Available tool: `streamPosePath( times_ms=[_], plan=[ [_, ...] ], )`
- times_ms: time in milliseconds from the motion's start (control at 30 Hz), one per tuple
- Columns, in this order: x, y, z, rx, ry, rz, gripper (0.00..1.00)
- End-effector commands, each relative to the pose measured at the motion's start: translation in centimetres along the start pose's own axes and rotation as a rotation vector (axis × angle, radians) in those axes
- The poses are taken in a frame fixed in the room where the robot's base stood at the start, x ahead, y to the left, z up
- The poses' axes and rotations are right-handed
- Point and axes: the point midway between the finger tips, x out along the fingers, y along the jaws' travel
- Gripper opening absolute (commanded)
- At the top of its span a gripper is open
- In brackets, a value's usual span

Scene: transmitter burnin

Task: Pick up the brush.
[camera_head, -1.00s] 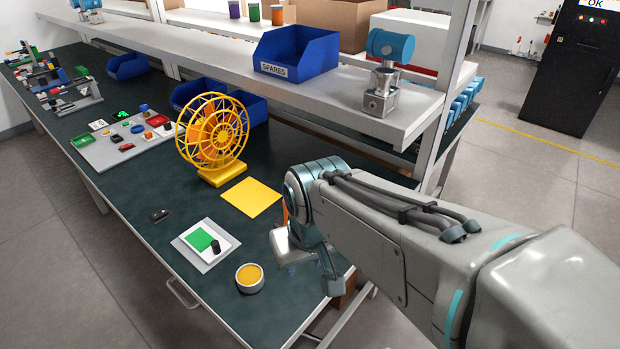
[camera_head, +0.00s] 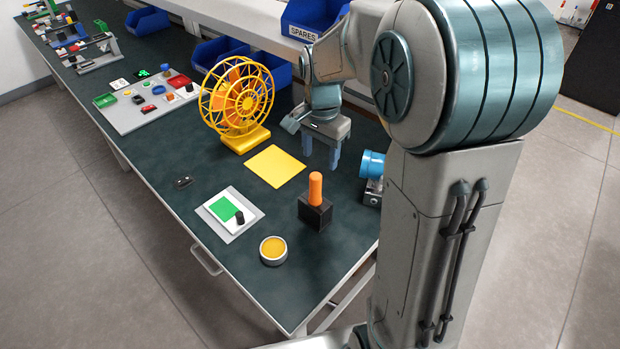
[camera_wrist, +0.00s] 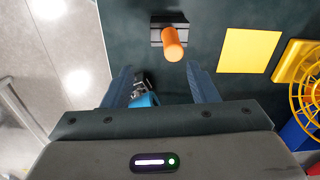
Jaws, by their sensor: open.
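The brush shows as an upright orange handle (camera_head: 316,187) standing in a black block (camera_head: 314,213) on the dark green bench top. Its lower part is hidden in the block. In the wrist view the orange handle (camera_wrist: 173,46) and black block (camera_wrist: 160,37) lie ahead of the fingertips, near the top edge. My gripper (camera_head: 320,160) is open and empty, pointing down above the bench, behind the brush and apart from it. Its two blue fingers (camera_wrist: 160,80) also show in the wrist view.
A blue-and-silver fixture (camera_head: 371,165) stands close right of my gripper; it shows between the fingers in the wrist view (camera_wrist: 146,99). A yellow mat (camera_head: 275,166), yellow wheel (camera_head: 238,100), white tray (camera_head: 232,226) and round yellow-filled dish (camera_head: 273,249) lie left. The shelf edge (camera_head: 270,30) is behind.

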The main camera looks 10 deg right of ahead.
Motion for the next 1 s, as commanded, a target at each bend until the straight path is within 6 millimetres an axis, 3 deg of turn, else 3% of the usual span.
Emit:
streamPosePath(
  times_ms=[267, 600, 1000],
  plan=[
    [1.7, -1.5, -1.2, 0.100, -0.020, 0.020, 0.53],
    [8.0, -1.5, -1.1, 0.099, -0.021, 0.022, 0.53],
    [11.3, -1.8, -1.2, 0.098, -0.022, 0.021, 0.53]
  ],
)
